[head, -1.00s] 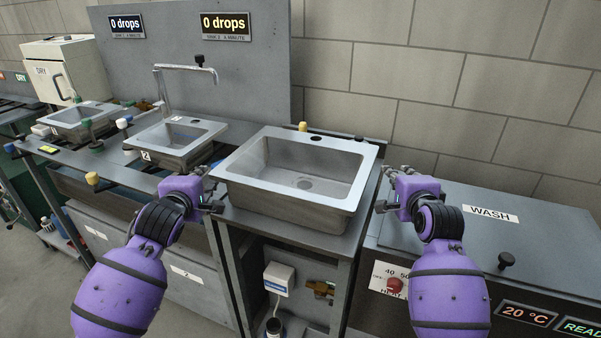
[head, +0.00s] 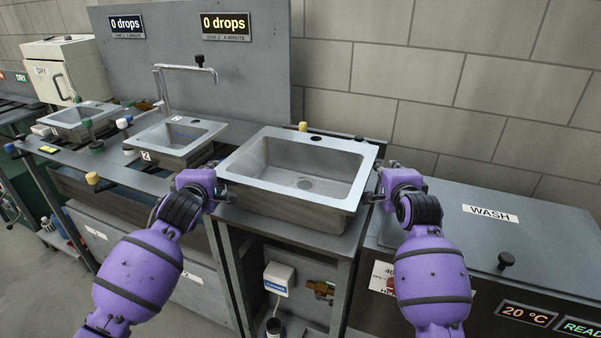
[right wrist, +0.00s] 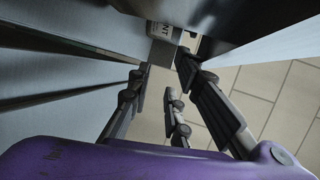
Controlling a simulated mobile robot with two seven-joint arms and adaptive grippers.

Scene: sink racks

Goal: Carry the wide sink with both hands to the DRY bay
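The wide sink (head: 257,198), a grey steel basin with a broad flat rim, rests level on the counter in the middle of the head view. My left gripper (head: 221,184) is at its left side, with fingers apart near the rim. My right gripper (head: 377,186) is at its right side, close to the rim. In the right wrist view the right gripper's fingers (right wrist: 166,85) stand apart with nothing clearly between them. Exact contact with the rim is hidden on both sides. The DRY cabinet (head: 72,72) stands at the far left back.
A smaller sink marked 2 (head: 170,153) and another small sink (head: 75,122) sit to the left. A faucet (head: 163,90) rises behind sink 2. The WASH unit (head: 480,235) stands close on the right. A grey back panel (head: 190,50) carries two drop displays.

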